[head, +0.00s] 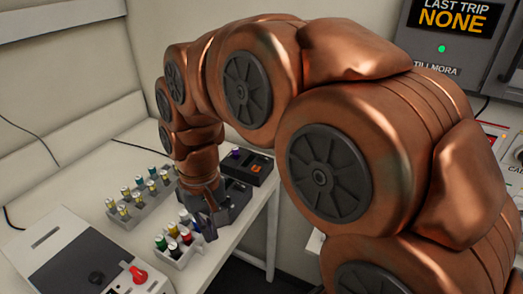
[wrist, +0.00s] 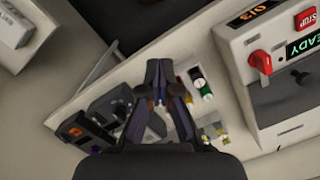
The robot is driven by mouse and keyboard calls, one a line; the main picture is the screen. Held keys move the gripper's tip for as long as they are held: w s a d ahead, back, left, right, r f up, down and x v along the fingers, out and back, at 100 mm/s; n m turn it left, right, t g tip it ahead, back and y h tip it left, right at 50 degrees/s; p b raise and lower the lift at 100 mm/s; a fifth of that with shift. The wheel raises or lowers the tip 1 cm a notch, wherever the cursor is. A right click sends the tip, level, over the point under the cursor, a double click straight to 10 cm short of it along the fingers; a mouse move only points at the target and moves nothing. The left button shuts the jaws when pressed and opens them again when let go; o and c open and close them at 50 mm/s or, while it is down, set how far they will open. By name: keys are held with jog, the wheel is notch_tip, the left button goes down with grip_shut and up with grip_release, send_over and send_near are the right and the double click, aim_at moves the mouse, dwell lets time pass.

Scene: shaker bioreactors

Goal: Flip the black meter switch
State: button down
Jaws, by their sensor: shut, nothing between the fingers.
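The black meter (head: 262,172), a small dark box with an orange display, sits on the bench behind my gripper in the head view. It also shows at the lower left of the wrist view (wrist: 78,134). Its switch is too small to make out. My gripper (head: 208,228) points down over the bench, in front of the meter and apart from it. In the wrist view my gripper (wrist: 158,72) has its fingers together with nothing between them. A dark grey device (wrist: 112,108) lies between the gripper and the meter, partly hidden by the fingers.
A white rack of colour-capped vials (head: 178,254) stands close by the gripper. A longer vial rack (head: 142,203) is farther left. A white machine (head: 60,250) with a red lever (head: 138,274) fills the front left. The bench edge runs close on the right.

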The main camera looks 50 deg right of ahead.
jog(key=w+d+r+m+t, duration=0.1)
jog(key=w+d+r+m, duration=0.2)
jog(key=w+d, duration=0.5)
notch_tip(320, 180, up, 2)
jog(key=m+t+b, duration=0.1)
jog(key=m+t, duration=0.1)
jog(key=m, duration=0.7)
send_over(262, 156)
jog(key=s, duration=0.3)
jog(key=shift+d+r, duration=0.1)
jog(key=shift+d, duration=0.35)
jog(key=f+p, duration=0.1)
jog(key=f, duration=0.3)
jog(key=w+f+p, duration=0.1)
jog(key=f+p, duration=0.1)
jog(key=f, duration=0.3)
jog(key=w+a+f+p, duration=0.1)
jog(key=f, duration=0.3)
jog(key=shift+w+f, duration=0.25)
jog(key=shift+f, duration=0.05)
jog(key=shift+d+f, duration=0.1)
